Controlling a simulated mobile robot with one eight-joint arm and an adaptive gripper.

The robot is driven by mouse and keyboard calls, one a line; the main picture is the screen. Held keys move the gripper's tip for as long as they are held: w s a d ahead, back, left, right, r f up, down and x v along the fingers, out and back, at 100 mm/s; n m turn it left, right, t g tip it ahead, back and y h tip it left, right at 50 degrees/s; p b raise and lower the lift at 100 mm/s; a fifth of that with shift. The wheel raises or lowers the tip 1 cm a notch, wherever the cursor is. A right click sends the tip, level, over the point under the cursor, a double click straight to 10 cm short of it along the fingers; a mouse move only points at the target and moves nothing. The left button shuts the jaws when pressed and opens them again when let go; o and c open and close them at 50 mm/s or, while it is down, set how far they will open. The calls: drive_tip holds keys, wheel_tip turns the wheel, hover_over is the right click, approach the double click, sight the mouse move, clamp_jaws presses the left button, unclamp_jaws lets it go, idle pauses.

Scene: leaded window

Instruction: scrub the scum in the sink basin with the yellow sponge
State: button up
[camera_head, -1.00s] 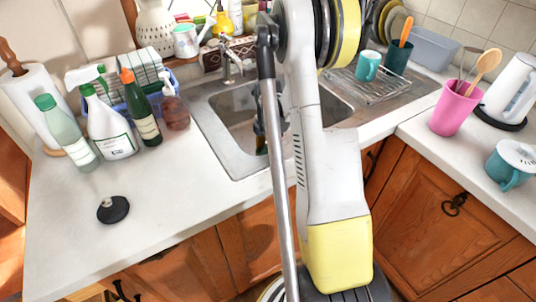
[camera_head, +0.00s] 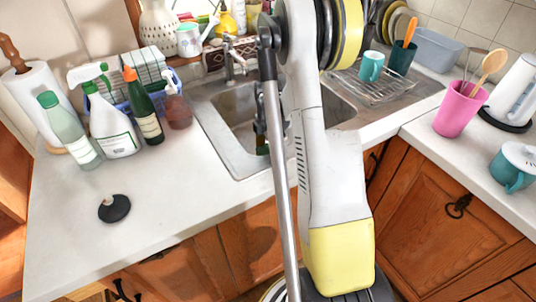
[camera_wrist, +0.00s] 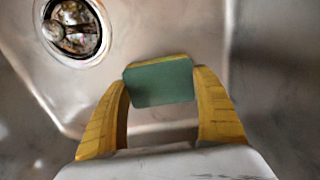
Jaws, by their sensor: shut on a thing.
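The sponge (camera_wrist: 159,84) is held between the two fingertips of my gripper (camera_wrist: 160,78) in the wrist view. Its green face shows, with a thin yellow edge along the top. The gripper is shut on it, down inside the metal sink basin (camera_wrist: 200,22). I cannot tell whether the sponge touches the basin. The round drain (camera_wrist: 76,30) is at the upper left, apart from the sponge. Blurred dark and pale patches mark the metal, but I cannot tell scum from reflections. In the head view my arm hides part of the basin (camera_head: 232,105).
The faucet (camera_head: 236,62) stands behind the basin. Several bottles, including a spray bottle (camera_head: 112,128) and a soap dispenser (camera_head: 177,108), stand left of it. A black plunger-like stopper (camera_head: 115,208) lies on the counter.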

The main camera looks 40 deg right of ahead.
drive_tip(key=shift+s+a, duration=0.25)
drive_tip(key=shift+s, duration=0.7)
drive_tip(key=shift+w+d, duration=0.15)
drive_tip(key=shift+w, duration=0.4)
drive_tip(key=shift+w+d, duration=0.15)
drive_tip(key=shift+w, duration=0.4)
drive_tip(key=shift+s+a+f+b, duration=0.1)
drive_tip(key=shift+s+a+b, duration=0.1)
drive_tip(key=shift+s, duration=0.35)
drive_tip(key=shift+s+a+b, duration=0.1)
drive_tip(key=shift+s+b, duration=0.1)
drive_tip(key=shift+s, duration=0.35)
drive_tip(key=shift+w+d, duration=0.15)
drive_tip(key=shift+w, duration=0.4)
drive_tip(key=shift+r, duration=0.2)
drive_tip(key=shift+r+p, duration=2.85)
drive_tip(key=shift+r, duration=1.35)
